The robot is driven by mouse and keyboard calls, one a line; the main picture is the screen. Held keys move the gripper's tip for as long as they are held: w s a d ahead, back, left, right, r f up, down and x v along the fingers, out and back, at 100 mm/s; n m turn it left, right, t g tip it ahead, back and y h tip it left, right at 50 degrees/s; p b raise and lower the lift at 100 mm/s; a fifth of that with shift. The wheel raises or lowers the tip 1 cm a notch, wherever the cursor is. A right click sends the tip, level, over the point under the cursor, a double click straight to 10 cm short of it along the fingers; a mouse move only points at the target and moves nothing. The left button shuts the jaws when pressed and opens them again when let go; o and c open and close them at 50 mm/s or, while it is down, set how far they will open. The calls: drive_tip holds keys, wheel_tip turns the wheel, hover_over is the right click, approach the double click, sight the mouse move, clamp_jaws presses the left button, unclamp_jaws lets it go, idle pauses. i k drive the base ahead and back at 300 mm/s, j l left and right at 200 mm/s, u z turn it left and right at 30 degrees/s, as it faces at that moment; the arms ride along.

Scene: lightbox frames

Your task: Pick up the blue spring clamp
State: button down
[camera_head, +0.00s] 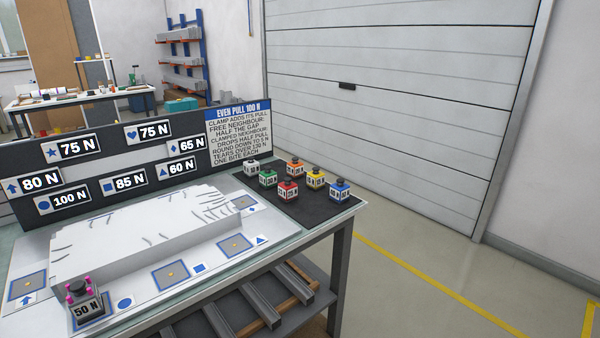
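The blue spring clamp (340,191) stands upright at the right front corner of a dark mat (310,211) on the bench's right end. It is a small block with a dark top and a pale label. A yellow clamp (316,179) stands just to its left and behind. Red (288,191), orange (295,168), green (268,178) and white (251,168) clamps stand further left on the same mat. My gripper is not in view.
A white slab with dark cracks (140,236) fills the bench's middle, ringed by marked squares. A block reading 50 N with pink knobs (84,300) stands at front left. A dark board with number plates (110,153) and an instruction sign (238,133) stand behind. Floor at right is clear.

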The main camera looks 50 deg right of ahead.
sight(339, 194)
drive_tip(key=k+l, duration=0.1)
drive_tip(key=l, duration=0.45)
drive_tip(key=k+l, duration=0.1)
drive_tip(key=l, duration=0.5)
drive_tip(key=k+l+z, duration=0.1)
drive_tip(key=l, duration=0.45)
drive_tip(key=k+l, duration=0.15)
drive_tip(key=l, duration=0.45)
